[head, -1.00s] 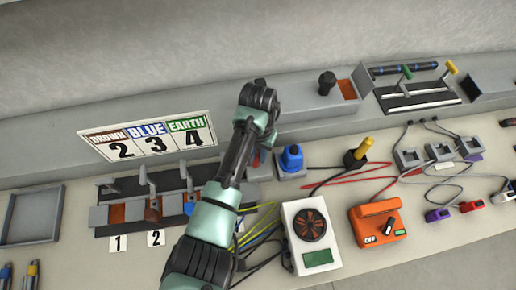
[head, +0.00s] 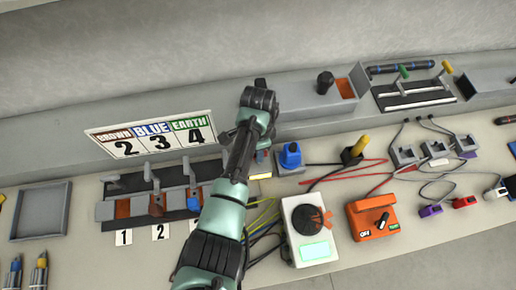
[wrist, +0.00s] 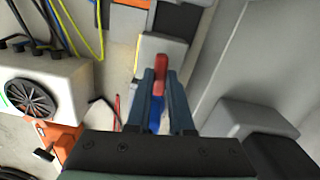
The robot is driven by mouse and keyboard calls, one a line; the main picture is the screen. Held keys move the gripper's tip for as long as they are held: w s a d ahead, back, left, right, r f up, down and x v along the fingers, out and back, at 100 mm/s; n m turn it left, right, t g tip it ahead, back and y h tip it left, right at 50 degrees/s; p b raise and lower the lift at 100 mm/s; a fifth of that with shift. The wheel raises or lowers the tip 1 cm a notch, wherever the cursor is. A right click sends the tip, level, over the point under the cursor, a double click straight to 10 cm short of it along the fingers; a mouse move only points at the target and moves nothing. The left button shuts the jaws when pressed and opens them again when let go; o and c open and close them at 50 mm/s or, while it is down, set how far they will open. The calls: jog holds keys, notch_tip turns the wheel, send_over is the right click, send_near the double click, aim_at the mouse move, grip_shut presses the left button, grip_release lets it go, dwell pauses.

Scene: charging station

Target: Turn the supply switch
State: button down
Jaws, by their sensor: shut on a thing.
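In the wrist view a red switch handle (wrist: 161,62) stands at a grey block (wrist: 160,46). My gripper (wrist: 161,82) is shut on this handle, with one dark finger on each side and the red tip showing beyond them. In the head view my gripper (head: 258,150) is at the grey back ledge, and my arm mostly hides the handle. A small yellow light (head: 262,176) shows just below it. The white fan box (head: 291,228) has a bright lit screen (head: 315,251).
A blue-topped plug (head: 291,154) stands close right of my gripper. An orange box (head: 372,236) with a black knob is farther right. Several levers and numbered slots are at left, below the colour sign (head: 152,140). Cables lie between the switch and fan box.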

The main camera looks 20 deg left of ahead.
jog(key=shift+w+r+m, duration=0.1)
jog(key=shift+m, duration=0.6)
jog(key=c, duration=0.8)
grip_release()
notch_tip(320, 180, up, 13)
jog(key=shift+b, duration=0.4)
